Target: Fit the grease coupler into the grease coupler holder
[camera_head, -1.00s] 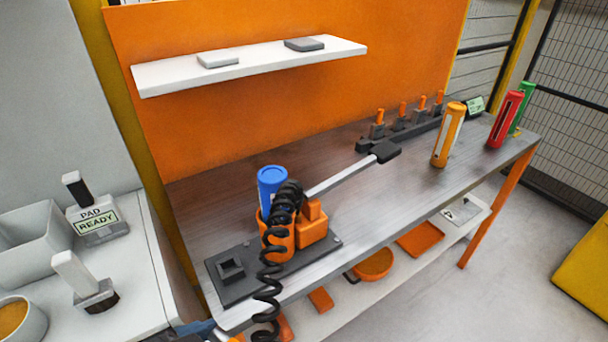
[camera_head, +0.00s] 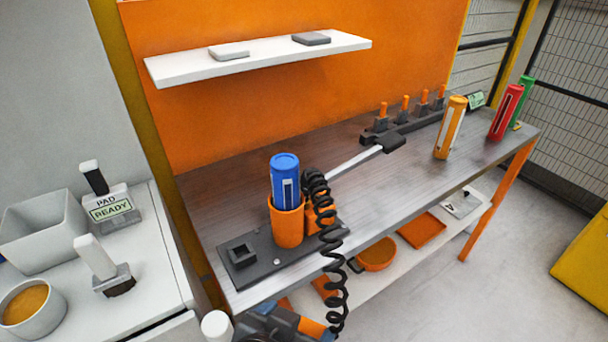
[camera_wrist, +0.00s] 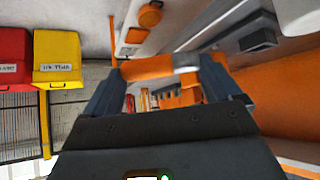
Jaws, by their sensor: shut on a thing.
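The grease coupler, an orange cylinder with a pale band, lies crosswise between the fingers of my gripper (camera_wrist: 163,80) in the wrist view (camera_wrist: 148,70). My gripper is shut on it. In the head view my gripper (camera_head: 272,325) is low at the bottom edge, partly cut off, in front of the bench. An orange end of the coupler (camera_head: 312,327) shows there beside the coiled black hose (camera_head: 333,265). A dark square socket (camera_head: 241,253), which looks like the grease coupler holder, stands empty on a black plate (camera_head: 262,270) at the bench's near left end.
A blue cartridge (camera_head: 285,178) stands in an orange cup (camera_head: 287,225) beside the socket. A lever (camera_head: 355,160) reaches back right. Orange, red and green cartridges stand at the far right. A white side table (camera_head: 150,270) with a PAD READY sign is left.

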